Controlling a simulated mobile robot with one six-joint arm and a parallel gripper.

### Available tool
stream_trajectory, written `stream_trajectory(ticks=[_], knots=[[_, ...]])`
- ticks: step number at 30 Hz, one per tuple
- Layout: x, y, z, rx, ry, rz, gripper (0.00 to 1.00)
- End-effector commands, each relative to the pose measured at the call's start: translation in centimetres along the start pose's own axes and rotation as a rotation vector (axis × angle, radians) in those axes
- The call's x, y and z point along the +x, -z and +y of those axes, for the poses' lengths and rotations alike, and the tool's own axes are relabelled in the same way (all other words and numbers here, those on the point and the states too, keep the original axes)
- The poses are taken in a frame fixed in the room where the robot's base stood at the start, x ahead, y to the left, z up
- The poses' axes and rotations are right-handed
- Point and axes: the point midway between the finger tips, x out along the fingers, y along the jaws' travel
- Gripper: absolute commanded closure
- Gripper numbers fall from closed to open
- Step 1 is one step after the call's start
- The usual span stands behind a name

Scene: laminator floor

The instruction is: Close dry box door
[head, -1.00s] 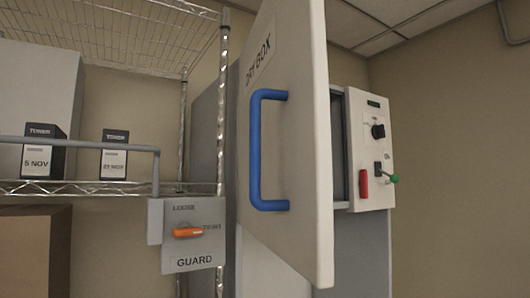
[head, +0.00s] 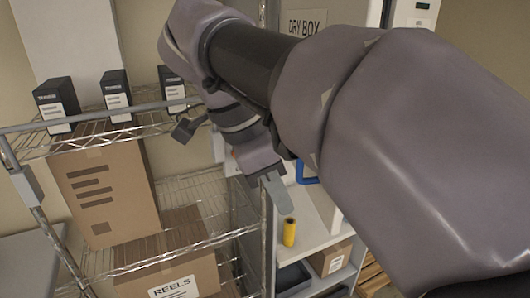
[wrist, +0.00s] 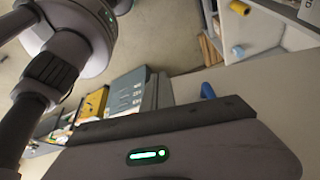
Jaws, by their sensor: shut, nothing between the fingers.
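The light dry box door (head: 345,12), labelled DRY BOX, is at the upper middle of the head view, largely hidden behind my arm. Only the lower part of its blue handle (head: 308,180) shows there. A small blue piece, likely the handle, appears in the wrist view (wrist: 207,90). How far open the door stands cannot be told. My gripper (head: 276,194) is shut and empty, pointing down just left of the handle in the picture. Whether it touches the door is unclear.
A wire shelf (head: 160,125) with toner boxes (head: 116,95) stands at left, with cartons (head: 105,193) and a REELS box (head: 168,280) below. A yellow roll (head: 289,232) sits on a white surface below my gripper. Part of the control panel (head: 415,12) shows at upper right.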

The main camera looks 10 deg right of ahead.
Motion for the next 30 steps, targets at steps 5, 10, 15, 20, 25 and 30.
stream_trajectory(ticks=[5, 10, 15, 20, 25, 30], knots=[[4.6, -0.1, 0.1, -0.002, -0.002, 0.001, 1.00], [8.2, -0.1, 0.1, -0.003, -0.002, 0.000, 1.00], [8.8, 2.5, 0.0, 0.000, -0.001, -0.001, 1.00], [9.2, 3.6, 0.0, -0.002, 0.000, -0.002, 1.00], [9.3, 3.7, 0.0, -0.003, 0.000, -0.002, 1.00], [9.3, 3.7, 0.0, -0.004, 0.001, -0.002, 1.00]])
